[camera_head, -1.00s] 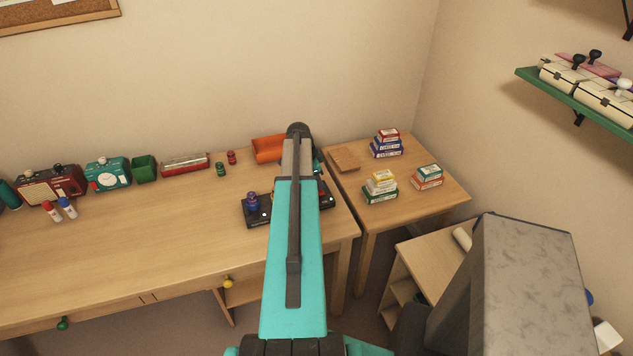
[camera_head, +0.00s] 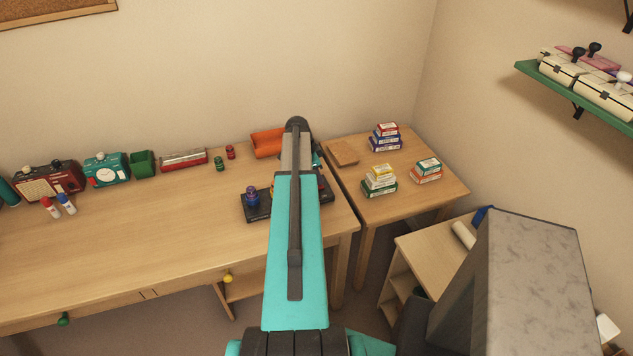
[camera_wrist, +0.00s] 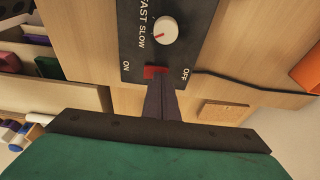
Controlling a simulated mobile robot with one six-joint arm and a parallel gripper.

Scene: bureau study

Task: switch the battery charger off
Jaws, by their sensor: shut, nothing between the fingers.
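The battery charger (camera_head: 257,213) is a black unit on the desk, partly hidden behind my arm in the head view. In the wrist view its black panel (camera_wrist: 185,50) carries a white knob (camera_wrist: 165,31) with a red mark, beside the words FAST and SLOW. Below the knob a red switch (camera_wrist: 154,71) sits between the labels ON and OFF; which way it is set I cannot tell. My gripper (camera_wrist: 161,84) is shut and empty, its fingertips right at the red switch; whether they touch it is unclear. In the head view my arm hides the fingertips.
A blue object (camera_head: 252,196) stands at the charger's left part. An orange tray (camera_head: 268,142) lies behind it. A dark cable (camera_wrist: 240,82) runs from the charger. Small boxes (camera_head: 379,180) stand on the side table (camera_head: 400,210).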

